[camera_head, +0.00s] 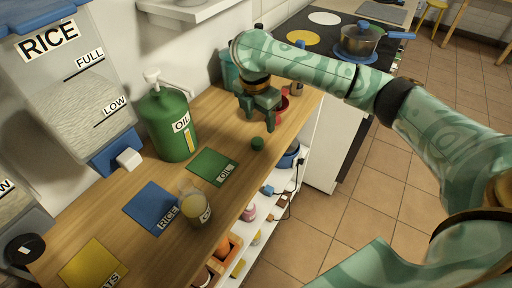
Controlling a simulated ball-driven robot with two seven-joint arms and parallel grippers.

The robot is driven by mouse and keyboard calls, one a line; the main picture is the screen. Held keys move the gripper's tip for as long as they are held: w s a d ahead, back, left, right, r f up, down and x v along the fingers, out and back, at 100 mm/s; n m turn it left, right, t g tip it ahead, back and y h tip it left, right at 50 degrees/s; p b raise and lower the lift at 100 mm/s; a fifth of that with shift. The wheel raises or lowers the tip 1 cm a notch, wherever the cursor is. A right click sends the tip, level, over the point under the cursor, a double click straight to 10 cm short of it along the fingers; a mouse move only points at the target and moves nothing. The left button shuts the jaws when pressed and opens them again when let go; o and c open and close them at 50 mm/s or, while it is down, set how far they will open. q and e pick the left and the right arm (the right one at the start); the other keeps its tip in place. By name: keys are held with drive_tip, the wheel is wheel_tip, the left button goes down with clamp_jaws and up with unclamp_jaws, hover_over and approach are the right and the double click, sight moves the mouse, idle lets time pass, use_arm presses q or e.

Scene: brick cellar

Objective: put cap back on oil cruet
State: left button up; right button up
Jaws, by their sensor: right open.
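A small dark green cap (257,143) lies on the wooden counter near its front edge. A short glass vessel (195,207) with yellowish content and a small label stands open on the counter to the lower left of the cap; it appears to be the oil cruet. It stands between the blue rice mat (151,205) and the counter edge. My right gripper (262,113) points down, open and empty, just beyond the cap and apart from it. My left gripper is out of view.
A green oil jug (168,128) with a white pump stands at the wall behind the green oil mat (212,166). A rice dispenser (75,75) is at left, a yellow mat (92,264) at lower left.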

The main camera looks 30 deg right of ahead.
sight(256, 141)
drive_tip(key=f, duration=0.1)
drive_tip(key=f+b, duration=0.1)
drive_tip(key=f, duration=0.1)
drive_tip(key=shift+w+d+f, duration=0.1)
drive_tip(key=shift+d, duration=0.1)
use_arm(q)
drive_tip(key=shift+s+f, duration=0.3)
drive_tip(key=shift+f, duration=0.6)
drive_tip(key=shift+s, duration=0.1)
use_arm(e)
drive_tip(key=shift+a+f, duration=0.1)
drive_tip(key=shift+f, duration=0.1)
drive_tip(key=f+b, duration=0.2)
drive_tip(key=f, duration=0.1)
drive_tip(key=f+b, duration=0.2)
drive_tip(key=shift+w+a+f, duration=0.1)
drive_tip(key=shift+w+a, duration=0.05)
drive_tip(key=shift+a, duration=0.25)
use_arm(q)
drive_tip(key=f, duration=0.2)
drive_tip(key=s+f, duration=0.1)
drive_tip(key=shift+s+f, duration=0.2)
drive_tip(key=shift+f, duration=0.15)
use_arm(e)
drive_tip(key=shift+r, duration=0.2)
drive_tip(key=c, duration=1.1)
